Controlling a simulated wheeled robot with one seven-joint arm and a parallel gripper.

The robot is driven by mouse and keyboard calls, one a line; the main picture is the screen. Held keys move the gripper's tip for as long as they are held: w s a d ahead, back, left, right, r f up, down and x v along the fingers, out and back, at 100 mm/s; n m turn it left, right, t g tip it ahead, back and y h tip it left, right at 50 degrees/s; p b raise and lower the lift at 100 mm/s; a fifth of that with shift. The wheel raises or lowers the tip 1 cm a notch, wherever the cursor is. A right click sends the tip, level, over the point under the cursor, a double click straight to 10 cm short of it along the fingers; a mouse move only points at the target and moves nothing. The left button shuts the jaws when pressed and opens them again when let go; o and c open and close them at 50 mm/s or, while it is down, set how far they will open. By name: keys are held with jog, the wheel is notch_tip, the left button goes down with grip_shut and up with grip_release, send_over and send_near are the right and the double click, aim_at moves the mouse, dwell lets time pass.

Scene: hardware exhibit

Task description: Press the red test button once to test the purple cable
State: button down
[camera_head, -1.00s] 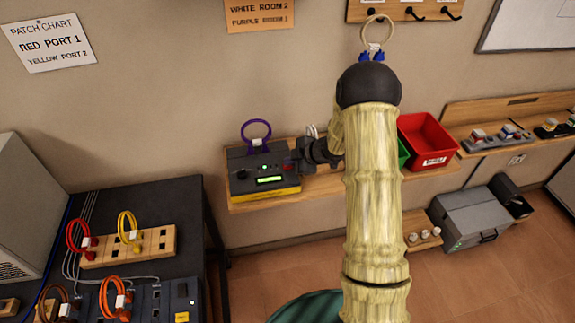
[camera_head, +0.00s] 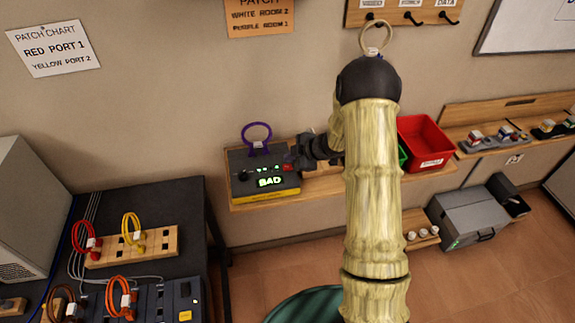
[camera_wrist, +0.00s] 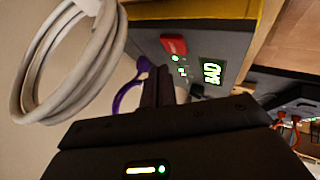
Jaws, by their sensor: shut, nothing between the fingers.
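The tester (camera_head: 240,165) is a dark box with a yellow base on the wall shelf. Its display (camera_head: 270,182) reads BAD in green, and it also shows in the wrist view (camera_wrist: 211,73). The purple cable (camera_head: 257,132) stands as a loop at the tester's back edge; part of it shows in the wrist view (camera_wrist: 124,96). The red test button (camera_wrist: 173,44) is on the tester's face, near small green lights. My gripper (camera_head: 294,160) is shut and empty at the tester's right side, close to the button. In the wrist view its fingers (camera_wrist: 158,88) look apart from the button.
A white cable coil (camera_wrist: 75,75) is close by in the wrist view. A red bin (camera_head: 424,143) and a partly hidden green bin (camera_head: 403,152) stand right of the tester. A dark table (camera_head: 140,196) with red, yellow and orange cables is at the left.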

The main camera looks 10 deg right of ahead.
aim_at(291, 168)
jog(key=shift+r+p, duration=1.7)
jog(key=shift+r, duration=0.4)
jog(key=shift+f, duration=0.1)
jog(key=shift+r, duration=0.4)
jog(key=s+d+r+m+h, duration=0.3)
jog(key=s+r+m+h, duration=0.3)
jog(key=s+r+m, duration=0.35)
jog(key=s+a+r+m+g, duration=0.1)
jog(key=s+m, duration=0.3)
jog(key=s, duration=0.5)
jog(key=s+a+r+m+g, duration=0.1)
jog(key=s+a+m+g, duration=0.2)
jog(key=s, duration=0.7)
jog(key=shift+s+r+m, duration=0.2)
jog(key=shift+r+m, duration=0.2)
jog(key=shift+m, duration=0.05)
